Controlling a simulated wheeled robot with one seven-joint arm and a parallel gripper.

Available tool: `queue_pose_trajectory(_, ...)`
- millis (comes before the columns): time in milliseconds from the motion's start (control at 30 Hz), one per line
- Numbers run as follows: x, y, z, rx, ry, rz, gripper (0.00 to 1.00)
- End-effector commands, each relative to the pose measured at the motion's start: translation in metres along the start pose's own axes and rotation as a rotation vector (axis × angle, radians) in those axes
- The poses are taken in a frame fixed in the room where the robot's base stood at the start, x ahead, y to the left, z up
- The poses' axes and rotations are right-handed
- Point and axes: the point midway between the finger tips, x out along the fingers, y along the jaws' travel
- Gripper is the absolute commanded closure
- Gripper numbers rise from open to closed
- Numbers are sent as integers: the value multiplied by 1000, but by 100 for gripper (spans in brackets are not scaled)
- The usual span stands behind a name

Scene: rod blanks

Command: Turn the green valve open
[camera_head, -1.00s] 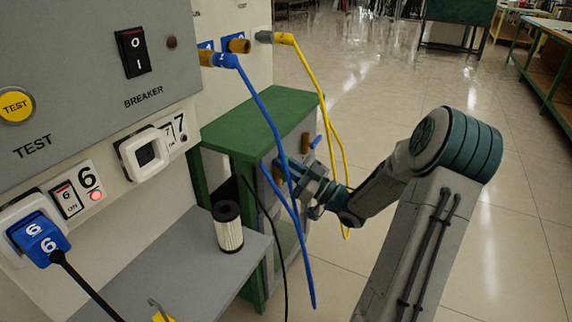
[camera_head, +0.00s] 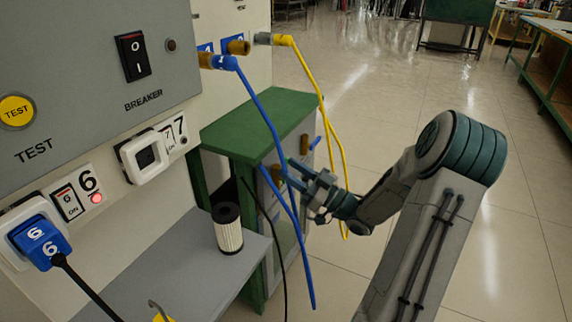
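I cannot make out a green valve in the head view. Brass fittings (camera_head: 304,144) and a small blue lever (camera_head: 315,143) show on the side of the green-topped stand (camera_head: 262,122). My gripper (camera_head: 292,175) is beside that stand, pointing left, close to another brass fitting (camera_head: 276,173). The blue hose passes across the view near its fingertips and partly hides them. I cannot tell whether the gripper touches anything or how far its fingers are apart.
The blue hose (camera_head: 262,112) and yellow hose (camera_head: 312,78) hang from wall fittings around my gripper. A black-and-white filter cylinder (camera_head: 228,230) stands on the grey shelf (camera_head: 180,262). The panel (camera_head: 80,60) bounds the left. Floor (camera_head: 400,90) behind my arm is open.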

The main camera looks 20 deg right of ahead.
Motion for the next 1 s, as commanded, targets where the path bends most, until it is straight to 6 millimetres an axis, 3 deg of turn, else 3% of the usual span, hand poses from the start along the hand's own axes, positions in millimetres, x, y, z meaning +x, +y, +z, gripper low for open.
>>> queue_pose_trajectory(200,-52,1,-2,2,0,6,62)
queue_pose_trajectory(433,-94,1,-1,1,-1,4,62)
queue_pose_trajectory(633,-110,0,0,2,-1,2,62)
queue_pose_trajectory(1000,-111,0,0,1,-1,1,62)
